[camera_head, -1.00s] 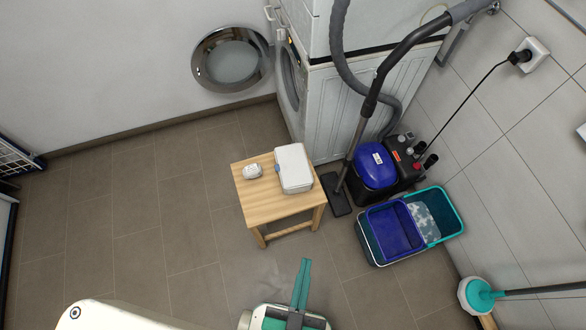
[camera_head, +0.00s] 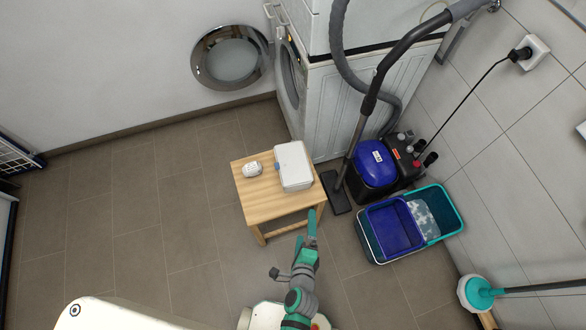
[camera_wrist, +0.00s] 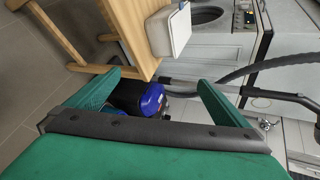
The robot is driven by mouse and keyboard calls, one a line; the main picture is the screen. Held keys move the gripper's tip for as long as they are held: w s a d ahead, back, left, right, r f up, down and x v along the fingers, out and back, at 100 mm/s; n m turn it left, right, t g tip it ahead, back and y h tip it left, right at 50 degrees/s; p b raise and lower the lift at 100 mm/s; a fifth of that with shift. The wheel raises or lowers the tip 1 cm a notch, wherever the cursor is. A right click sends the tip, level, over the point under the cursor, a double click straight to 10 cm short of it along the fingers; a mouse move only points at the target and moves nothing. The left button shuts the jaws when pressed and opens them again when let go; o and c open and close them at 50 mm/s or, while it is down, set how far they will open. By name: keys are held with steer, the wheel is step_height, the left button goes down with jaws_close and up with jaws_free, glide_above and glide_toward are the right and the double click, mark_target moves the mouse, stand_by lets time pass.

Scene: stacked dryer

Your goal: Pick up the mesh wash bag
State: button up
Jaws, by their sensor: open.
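A small white, rounded item with grey marks (camera_head: 252,169), which looks like the mesh wash bag, lies on the left part of the wooden stool (camera_head: 262,204). It is too small to make out any mesh. My gripper (camera_wrist: 159,82) is open and empty in the wrist view, its two green fingers spread wide. In the head view my gripper (camera_head: 311,225) is near the stool's front right corner, apart from the bag. I cannot make out the bag in the wrist view.
A white lidded box (camera_head: 294,166) stands on the stool right of the bag. A blue vacuum cleaner (camera_head: 375,166), its hose, and a teal bucket (camera_head: 440,213) stand to the right. Stacked machines (camera_head: 335,105) are behind, with a round door open. Floor left of the stool is clear.

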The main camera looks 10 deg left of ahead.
steer(key=w+a+f+m+y, duration=0.2)
steer(key=w+a+f+m, duration=0.1)
steer(key=w+m, duration=0.5)
steer(key=m+y, duration=0.2)
steer(key=m, duration=0.2)
glide_toward(293, 166)
steer(key=x, duration=0.4)
steer(key=f+x, duration=0.1)
steer(key=x, duration=0.6)
steer(key=shift+d+f, duration=0.15)
steer(key=shift+f, duration=0.25)
steer(key=c, duration=0.8)
